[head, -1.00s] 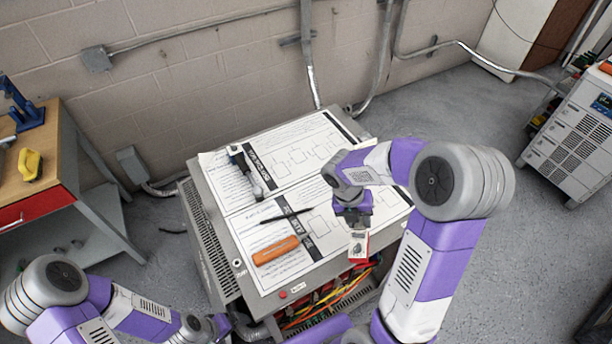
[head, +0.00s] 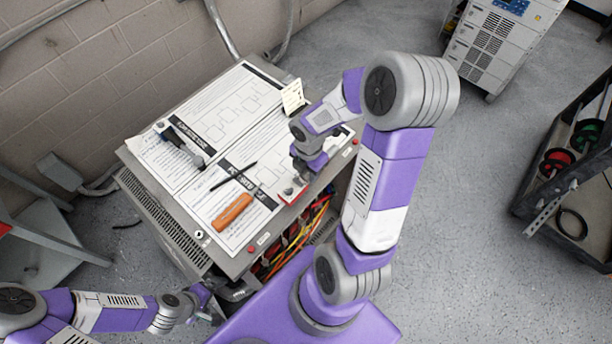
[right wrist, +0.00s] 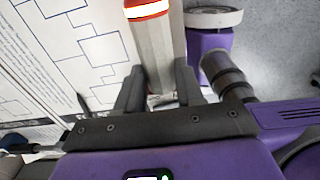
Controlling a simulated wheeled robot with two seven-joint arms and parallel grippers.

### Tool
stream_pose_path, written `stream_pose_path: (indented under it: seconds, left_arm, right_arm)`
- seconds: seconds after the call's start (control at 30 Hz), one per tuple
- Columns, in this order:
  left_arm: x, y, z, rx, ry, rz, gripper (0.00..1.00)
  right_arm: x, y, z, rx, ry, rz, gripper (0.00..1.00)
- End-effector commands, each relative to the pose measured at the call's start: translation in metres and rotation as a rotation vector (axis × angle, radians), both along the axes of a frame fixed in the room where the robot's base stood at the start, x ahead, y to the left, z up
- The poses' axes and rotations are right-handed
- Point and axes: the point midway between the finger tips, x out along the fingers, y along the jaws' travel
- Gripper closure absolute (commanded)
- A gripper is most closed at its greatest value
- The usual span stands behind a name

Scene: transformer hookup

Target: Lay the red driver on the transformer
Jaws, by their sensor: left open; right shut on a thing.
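The transformer is the grey cabinet (head: 203,238) with printed sheets on its top and coloured wires in its open front. My right gripper (head: 302,184) is low over the right front edge of its top. It is shut on a red-and-grey thing (head: 293,197), mostly hidden by the gripper. In the right wrist view this thing (right wrist: 152,45) has a red end with a white band and runs between the fingers. I cannot tell if it is the red driver or touches the top. An orange-handled tool (head: 232,213) lies on the sheets. My left gripper (head: 210,312) is open, low beside the cabinet.
A black pen (head: 233,176) and a dark tool with a blue part (head: 180,145) lie on the sheets. A pale card (head: 292,97) stands at the back right edge. A dark cart (head: 545,195) with spools stands at the right. The floor between is clear.

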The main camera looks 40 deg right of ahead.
Motion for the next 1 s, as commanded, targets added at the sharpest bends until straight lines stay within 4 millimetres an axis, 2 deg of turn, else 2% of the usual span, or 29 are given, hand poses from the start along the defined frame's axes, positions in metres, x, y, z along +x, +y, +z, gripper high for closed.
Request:
stream_pose_path:
  seconds: [0.17, 0.33, 0.57, 0.6, 0.7, 0.77, 1.0]
  left_arm:
    - [0.000, 0.000, -0.005, 0.000, 0.000, 0.000, 0.00]
    - [0.000, 0.000, -0.015, 0.000, 0.000, 0.000, 0.00]
    - [0.000, 0.000, -0.014, 0.000, 0.000, 0.000, 0.00]
    - [0.000, 0.000, -0.014, 0.000, 0.000, 0.000, 0.00]
    - [0.000, 0.000, -0.014, 0.000, 0.000, 0.000, 0.00]
    - [0.000, 0.000, -0.014, 0.000, 0.000, 0.000, 0.00]
    - [0.000, 0.000, -0.014, 0.000, 0.000, 0.000, 0.00]
  right_arm:
    - [0.000, 0.000, -0.014, 0.000, 0.000, 0.001, 1.00]
    - [0.000, 0.000, -0.038, 0.000, 0.001, 0.002, 1.00]
    - [0.000, 0.000, -0.040, 0.000, -0.001, 0.002, 1.00]
    - [-0.001, 0.000, -0.040, 0.001, 0.001, 0.002, 0.59]
    - [0.000, 0.000, -0.040, 0.001, 0.001, 0.002, 0.43]
    - [0.000, 0.000, -0.040, 0.000, 0.001, 0.002, 0.38]
    - [0.000, 0.000, -0.039, 0.000, 0.000, 0.002, 0.38]
